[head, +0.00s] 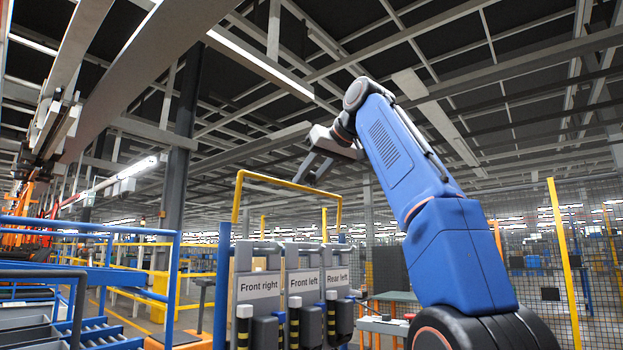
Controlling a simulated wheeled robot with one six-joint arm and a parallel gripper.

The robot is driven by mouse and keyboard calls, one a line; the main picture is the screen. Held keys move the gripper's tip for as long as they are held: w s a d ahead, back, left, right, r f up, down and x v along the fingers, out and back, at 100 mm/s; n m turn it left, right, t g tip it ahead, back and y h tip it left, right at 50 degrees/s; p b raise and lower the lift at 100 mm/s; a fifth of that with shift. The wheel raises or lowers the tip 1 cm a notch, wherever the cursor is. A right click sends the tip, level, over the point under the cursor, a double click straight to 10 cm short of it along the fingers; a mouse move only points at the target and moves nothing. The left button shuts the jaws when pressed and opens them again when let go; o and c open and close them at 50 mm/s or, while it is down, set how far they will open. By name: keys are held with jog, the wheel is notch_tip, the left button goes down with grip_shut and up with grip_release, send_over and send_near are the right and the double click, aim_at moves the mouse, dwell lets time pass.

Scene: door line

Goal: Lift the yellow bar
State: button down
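The yellow bar (270,180) is an upside-down U whose top runs across above a row of grey labelled panels. Its left post goes down behind the first panel, and its right post comes down near the third. My gripper (306,180) hangs from the blue arm at the top of the bar, with its fingers angled down and left. A gap shows between the two fingers, and I see nothing held in it. The fingertips overlap the bar's top edge in the picture; I cannot tell whether they touch it.
Grey panels read "Front right" (258,287), "Front left" (304,281) and "Rear left" (337,278). A blue post (221,285) stands left of them. Blue railings (120,265) and a roller conveyor (95,335) are at left. A mesh fence with a yellow post (563,265) is at right.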

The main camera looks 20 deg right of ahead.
jog(key=shift+w+a+f, duration=0.1)
jog(key=shift+w+a, duration=0.05)
dwell(0.3)
jog(key=c, duration=1.4)
grip_release()
jog(key=shift+a, duration=0.1)
